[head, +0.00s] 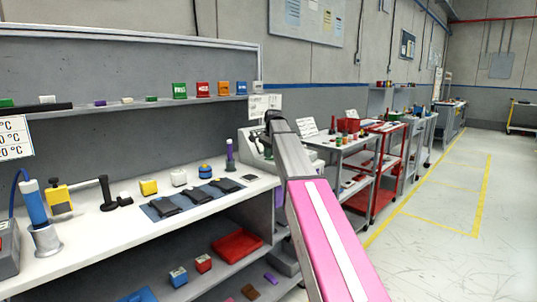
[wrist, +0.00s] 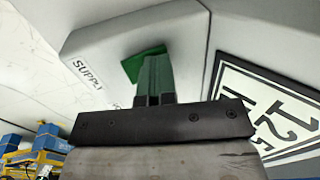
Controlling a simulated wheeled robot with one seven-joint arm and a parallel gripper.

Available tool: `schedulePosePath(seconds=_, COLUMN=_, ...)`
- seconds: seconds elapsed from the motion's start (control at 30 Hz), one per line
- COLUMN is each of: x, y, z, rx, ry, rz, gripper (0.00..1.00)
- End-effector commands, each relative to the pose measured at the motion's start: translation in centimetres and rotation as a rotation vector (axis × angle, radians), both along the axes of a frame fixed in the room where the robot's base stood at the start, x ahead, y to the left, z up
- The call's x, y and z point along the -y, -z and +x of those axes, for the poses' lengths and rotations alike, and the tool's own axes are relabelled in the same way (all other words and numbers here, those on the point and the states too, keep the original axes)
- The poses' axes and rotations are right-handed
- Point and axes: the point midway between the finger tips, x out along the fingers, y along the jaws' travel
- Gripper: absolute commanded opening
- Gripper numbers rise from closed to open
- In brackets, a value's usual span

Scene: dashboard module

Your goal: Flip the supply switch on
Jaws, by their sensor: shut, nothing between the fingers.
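In the wrist view a pale grey module face carries a white label reading SUPPLY (wrist: 88,73). Beside the label is a green piece (wrist: 132,66), which looks like the supply switch, partly hidden behind my fingers. My gripper (wrist: 154,62) is shut and empty, with its fingertips over or against the green piece; I cannot tell whether they touch. The switch position cannot be read. In the head view my arm reaches to the grey module (head: 251,147) at the end of the white bench, and the switch is hidden there.
A black-framed display or sign with large characters (wrist: 285,105) lies right of my fingers. The white bench (head: 110,235) holds small blocks and a dark mat (head: 160,208). A shelf with coloured boxes (head: 203,89) runs behind. Carts (head: 345,150) stand beyond; the floor at right is clear.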

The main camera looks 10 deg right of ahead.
Motion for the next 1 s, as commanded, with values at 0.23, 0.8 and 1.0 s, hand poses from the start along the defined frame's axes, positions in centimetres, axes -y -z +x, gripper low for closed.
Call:
schedulePosePath(seconds=0.23, x=0.3, y=0.1, z=-0.4, rx=-0.004, ry=0.000, rz=-0.002, gripper=0.00)
schedulePosePath(seconds=0.8, x=1.0, y=-0.3, z=-1.3, rx=-0.002, ry=0.000, rz=0.000, gripper=0.00)
schedulePosePath(seconds=1.0, x=1.2, y=-1.0, z=-1.2, rx=-0.001, ry=0.000, rz=-0.001, gripper=0.00)
